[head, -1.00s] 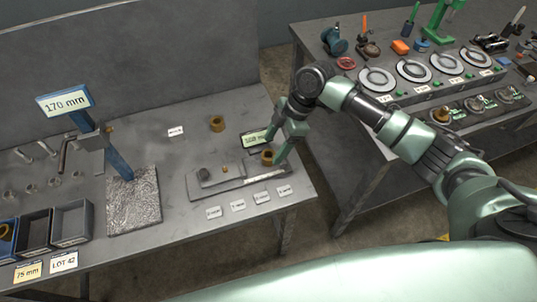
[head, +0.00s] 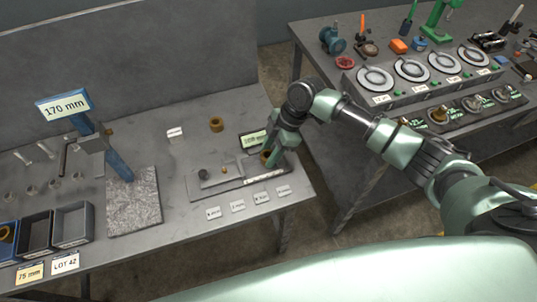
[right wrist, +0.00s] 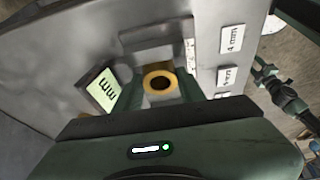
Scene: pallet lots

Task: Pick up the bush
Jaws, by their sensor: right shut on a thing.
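A brass-coloured bush (head: 265,158) is at the right end of a grey measuring fixture (head: 205,192) on the left bench. My right gripper (head: 270,157) is over that end, shut on the bush. In the right wrist view the bush (right wrist: 160,70) shows as a ring with a dark hole, between the fingers. The fingers partly hide it in the head view, and I cannot tell whether it touches the fixture. A second brass bush (head: 216,125) stands apart on the bench behind.
A small display (head: 254,141) stands close behind the right gripper. Several white labels (head: 238,206) lie along the front edge. A blue post with a 170 mm sign (head: 64,105), a speckled plate (head: 133,215) and open bins (head: 73,221) are left. A second bench is right.

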